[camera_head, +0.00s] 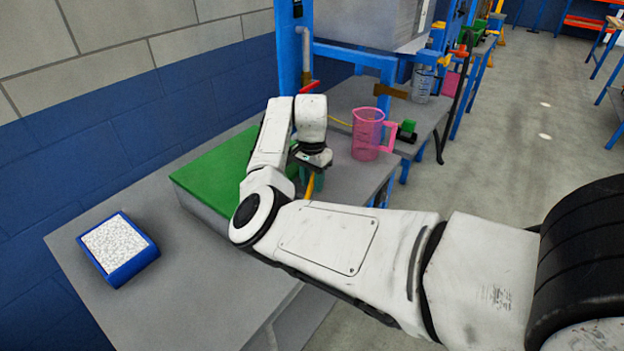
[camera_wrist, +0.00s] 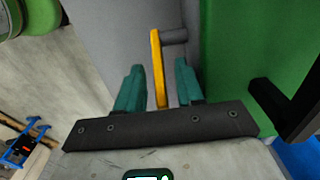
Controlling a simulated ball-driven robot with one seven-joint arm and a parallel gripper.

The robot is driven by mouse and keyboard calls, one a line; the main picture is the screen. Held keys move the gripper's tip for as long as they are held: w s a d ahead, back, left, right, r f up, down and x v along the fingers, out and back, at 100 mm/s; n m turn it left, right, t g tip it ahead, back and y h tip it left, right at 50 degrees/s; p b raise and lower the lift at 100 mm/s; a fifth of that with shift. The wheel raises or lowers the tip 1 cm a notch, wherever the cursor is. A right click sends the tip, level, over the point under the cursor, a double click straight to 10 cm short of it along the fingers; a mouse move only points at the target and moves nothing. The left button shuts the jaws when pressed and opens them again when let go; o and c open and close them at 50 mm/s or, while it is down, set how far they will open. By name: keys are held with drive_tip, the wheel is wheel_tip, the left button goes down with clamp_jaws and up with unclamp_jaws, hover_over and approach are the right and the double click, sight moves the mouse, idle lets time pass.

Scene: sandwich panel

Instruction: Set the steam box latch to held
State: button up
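The yellow latch (camera_wrist: 156,60) is a narrow bar joined to a short grey pin in the wrist view. It also shows as a small yellow piece below my gripper in the head view (camera_head: 310,188). My gripper (camera_wrist: 159,68) is open, with one teal finger on each side of the latch and a visible gap to both. In the head view my gripper (camera_head: 312,178) points down at the near right side of the green-topped box (camera_head: 210,170), which I take as the steam box. My forearm hides part of this box.
A blue tray with white speckled filling (camera_head: 128,270) lies on the grey bench (camera_head: 185,300) at the left. A pink jug (camera_head: 368,135) stands right of my gripper. A dark handle (camera_wrist: 268,100) shows at right in the wrist view. Open floor (camera_head: 510,140) lies to the right.

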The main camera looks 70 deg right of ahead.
sight(309, 188)
clamp_jaws()
idle(0.3)
idle(0.4)
drive_tip(key=shift+w+a+r+g+h+p, duration=0.15)
drive_tip(key=shift+a+h+p, duration=0.15)
drive_tip(key=shift+h, duration=0.25)
drive_tip(key=shift+a+r+g+h+p, duration=0.15)
drive_tip(key=shift+a+h, duration=0.1)
drive_tip(key=shift+h, duration=0.3)
drive_tip(key=shift+w+a+g+h+b, duration=0.2)
drive_tip(key=shift+a+h+b, duration=0.2)
drive_tip(key=shift+h, duration=0.5)
drive_tip(key=shift+w+a+g+h+b, duration=0.1)
drive_tip(key=shift+a+g+h+b, duration=0.15)
drive_tip(key=shift+a+h, duration=0.45)
drive_tip(key=shift+d, duration=0.2)
unclamp_jaws()
